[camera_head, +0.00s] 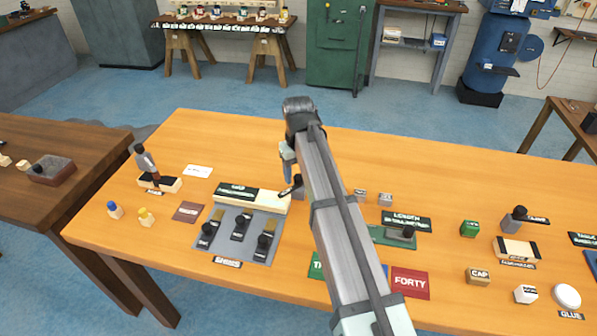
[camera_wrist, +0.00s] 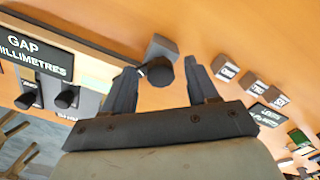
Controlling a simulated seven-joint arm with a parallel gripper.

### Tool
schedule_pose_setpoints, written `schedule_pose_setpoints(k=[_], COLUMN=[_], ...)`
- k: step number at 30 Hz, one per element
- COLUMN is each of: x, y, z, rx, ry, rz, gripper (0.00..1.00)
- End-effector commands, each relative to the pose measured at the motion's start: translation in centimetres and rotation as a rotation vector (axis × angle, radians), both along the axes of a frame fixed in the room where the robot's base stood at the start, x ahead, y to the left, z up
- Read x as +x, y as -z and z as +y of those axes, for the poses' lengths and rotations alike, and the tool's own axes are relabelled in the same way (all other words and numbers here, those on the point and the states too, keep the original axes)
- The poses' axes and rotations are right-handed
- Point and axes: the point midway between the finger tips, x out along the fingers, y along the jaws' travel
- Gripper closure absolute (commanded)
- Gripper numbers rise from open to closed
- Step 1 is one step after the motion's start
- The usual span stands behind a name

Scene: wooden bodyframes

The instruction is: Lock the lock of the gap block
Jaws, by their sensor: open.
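The gap block (camera_head: 262,206) is a long pale wooden block with a dark GAP label, at the left middle of the table in the head view. Its pale edge and label also show in the wrist view (camera_wrist: 38,52). At its right end is a grey piece with a dark round knob, apparently the lock (camera_wrist: 160,68); in the head view a dark lever (camera_head: 291,187) shows there. My gripper (camera_head: 287,160) is above this end, pointing down. In the wrist view its open fingers (camera_wrist: 160,78) stand on either side of the knob, with nothing held. Contact cannot be told.
A grey plate (camera_head: 262,250) with several dark levers lies in front of the block. Small grey cubes (camera_head: 386,199) and a green LENGTH piece (camera_head: 391,237) are to the right. A small upright figure-like tool (camera_head: 146,160) stands at the left.

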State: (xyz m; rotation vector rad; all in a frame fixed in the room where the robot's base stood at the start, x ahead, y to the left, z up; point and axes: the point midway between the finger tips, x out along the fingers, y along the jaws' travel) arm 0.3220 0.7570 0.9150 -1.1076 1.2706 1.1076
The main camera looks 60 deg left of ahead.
Motion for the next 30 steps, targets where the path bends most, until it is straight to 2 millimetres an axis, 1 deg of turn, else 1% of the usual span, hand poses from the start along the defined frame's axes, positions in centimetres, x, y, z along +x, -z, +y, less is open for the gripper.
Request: schedule_pose_setpoints(k=[4,8,21,25,30], x=[0.0,0.0,0.0,0.0,0.0], y=[-0.5,-2.1,-10.3,-12.1,-13.4], z=[0.0,0.1,0.1,0.1,0.1], rx=[0.001,0.001,0.001,0.001,0.0], ry=[0.0,0.0,0.0,0.0,0.0], rz=[0.0,0.0,0.0,0.0,0.0], gripper=[0.42,0.42,0.42,0.42,0.42])
